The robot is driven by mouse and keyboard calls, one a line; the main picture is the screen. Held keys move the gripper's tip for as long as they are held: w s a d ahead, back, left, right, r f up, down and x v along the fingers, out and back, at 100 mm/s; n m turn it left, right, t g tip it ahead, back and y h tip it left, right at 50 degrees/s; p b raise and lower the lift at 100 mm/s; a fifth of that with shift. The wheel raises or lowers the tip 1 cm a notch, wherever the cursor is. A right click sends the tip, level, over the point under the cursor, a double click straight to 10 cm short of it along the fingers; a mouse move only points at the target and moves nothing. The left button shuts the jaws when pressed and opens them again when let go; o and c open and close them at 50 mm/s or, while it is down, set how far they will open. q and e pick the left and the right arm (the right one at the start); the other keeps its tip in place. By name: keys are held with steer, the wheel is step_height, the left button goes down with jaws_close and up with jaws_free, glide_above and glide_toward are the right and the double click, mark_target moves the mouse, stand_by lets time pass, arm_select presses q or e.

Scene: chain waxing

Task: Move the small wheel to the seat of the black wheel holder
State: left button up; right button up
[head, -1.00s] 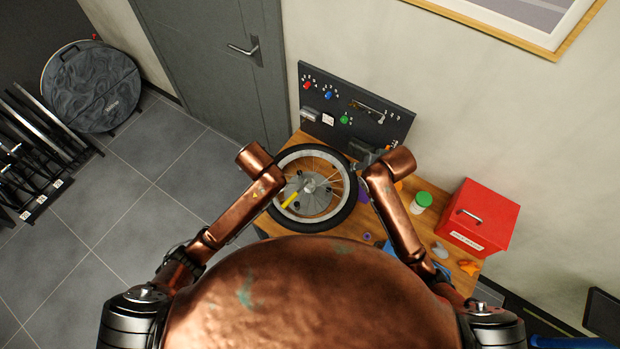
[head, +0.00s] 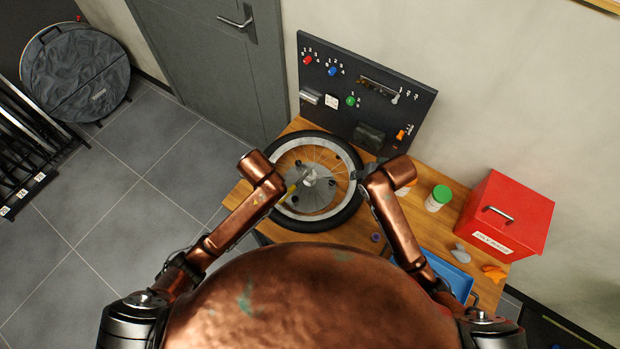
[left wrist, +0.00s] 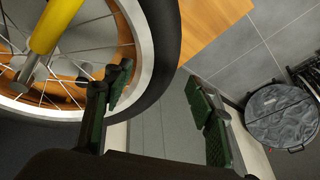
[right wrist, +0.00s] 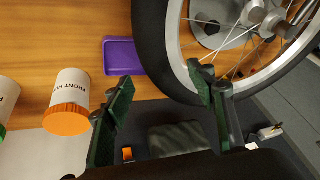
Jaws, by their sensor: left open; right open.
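The small wheel (head: 353,205), with a black tyre, pale rim and thin spokes, lies on the wooden bench between my arms. It also fills the upper left of the left wrist view (left wrist: 163,62) and the upper right of the right wrist view (right wrist: 152,45). My left gripper (left wrist: 160,75) is open beside the tyre, one finger overlapping the rim in view. My right gripper (right wrist: 160,75) is open at the wheel's other side, one finger in front of the rim. Contact with the wheel cannot be told. I cannot clearly make out the black wheel holder.
A yellow-handled tool (left wrist: 53,25) is over the spokes. A dark tool panel (head: 345,75) stands behind the bench (head: 238,195). Right of the wheel are a green-lidded jar (head: 438,198), a red box (head: 507,222) and a blue tray (head: 448,272).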

arm_select(q)
steer(key=shift+x, duration=3.85)
arm_select(e)
steer(key=shift+x, duration=3.85)
arm_select(q)
steer(key=shift+c, duration=0.7)
arm_select(e)
steer(key=shift+c, duration=0.7)
arm_select(q)
jaws_close()
arm_select(e)
jaws_close()
arm_select(q)
steer(key=shift+w+r, duration=0.1)
arm_select(e)
steer(key=shift+w+r, duration=0.1)
